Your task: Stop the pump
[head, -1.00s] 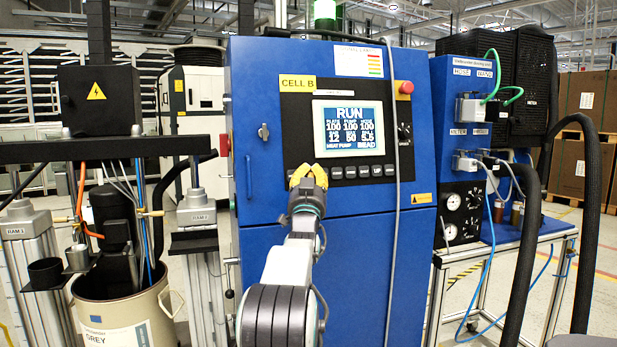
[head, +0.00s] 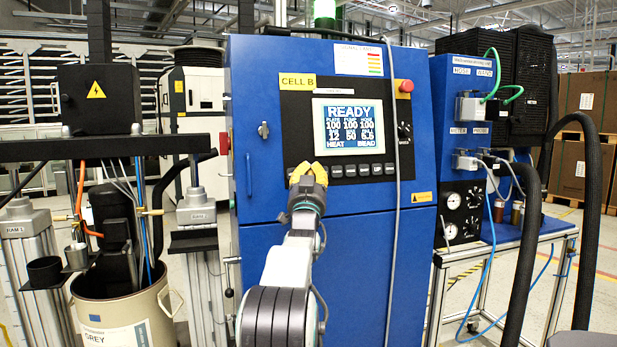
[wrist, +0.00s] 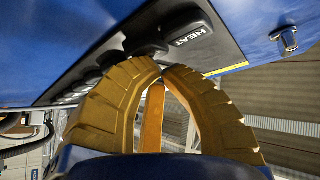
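The blue pump cabinet (head: 310,270) labelled CELL B stands in front of me. Its screen (head: 348,126) reads READY, with HEAT and BEAD along the bottom line. A row of dark buttons (head: 363,170) runs under the screen. My gripper (head: 308,170) has yellow fingers with the tips together, at the left end of this row, hiding the leftmost buttons in the head view. In the wrist view the fingertips (wrist: 160,68) are at the button beside the HEAT button (wrist: 190,38). I cannot tell whether they touch it. Nothing shows between the tips.
A red emergency-stop knob (head: 406,87) and a dark rotary knob (head: 404,131) are right of the screen. A grey cable (head: 395,240) hangs down the cabinet front. A drum (head: 122,305) stands at left, and a blue side unit (head: 462,130) with hoses at right.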

